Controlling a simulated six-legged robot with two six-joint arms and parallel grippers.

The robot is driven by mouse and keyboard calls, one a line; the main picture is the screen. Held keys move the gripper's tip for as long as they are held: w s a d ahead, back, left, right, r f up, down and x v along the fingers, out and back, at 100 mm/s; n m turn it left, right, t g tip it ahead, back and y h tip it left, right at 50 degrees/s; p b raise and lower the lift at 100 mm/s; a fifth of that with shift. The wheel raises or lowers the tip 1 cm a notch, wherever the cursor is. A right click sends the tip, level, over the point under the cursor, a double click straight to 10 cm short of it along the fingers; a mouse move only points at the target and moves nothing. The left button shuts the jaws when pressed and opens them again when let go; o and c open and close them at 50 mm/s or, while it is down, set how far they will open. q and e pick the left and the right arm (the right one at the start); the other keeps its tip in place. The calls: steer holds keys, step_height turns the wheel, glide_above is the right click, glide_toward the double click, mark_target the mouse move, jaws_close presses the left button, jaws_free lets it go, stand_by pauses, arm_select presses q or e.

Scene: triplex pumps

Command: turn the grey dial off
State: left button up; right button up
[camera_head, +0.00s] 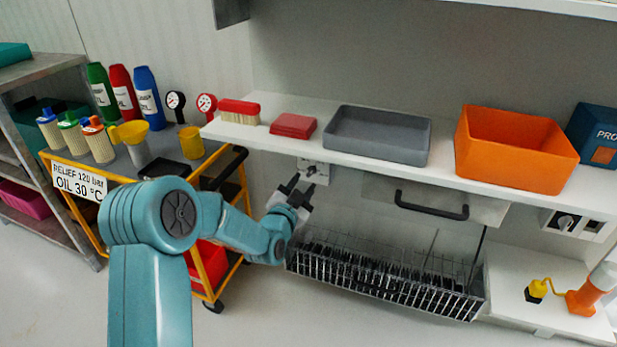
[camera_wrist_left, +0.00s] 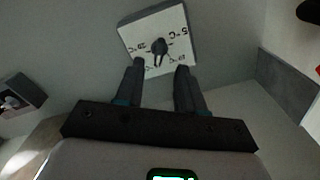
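A dark grey dial (camera_wrist_left: 159,47) sits on a white square plate (camera_wrist_left: 176,24) with temperature marks, in the left wrist view. In the head view the plate (camera_head: 316,168) is on the wall just under the shelf, and the dial is hard to make out there. My left gripper (camera_head: 299,186) is in front of and just below the plate. In the left wrist view my left gripper (camera_wrist_left: 159,70) is open and empty, its two fingers apart with the dial just beyond the gap between their tips. My right gripper is not in view.
The white shelf (camera_head: 345,160) overhangs the plate, carrying a grey tray (camera_head: 378,136) and an orange bin (camera_head: 515,150). A wire rack (camera_head: 385,275) is below, a drawer with a dark handle (camera_head: 430,207) to the right. A yellow cart (camera_head: 235,190) stands left.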

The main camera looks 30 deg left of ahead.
mark_target(311, 173)
arm_select(q)
steer(key=shift+x, duration=2.3)
steer(key=shift+d, duration=0.1)
jaws_close()
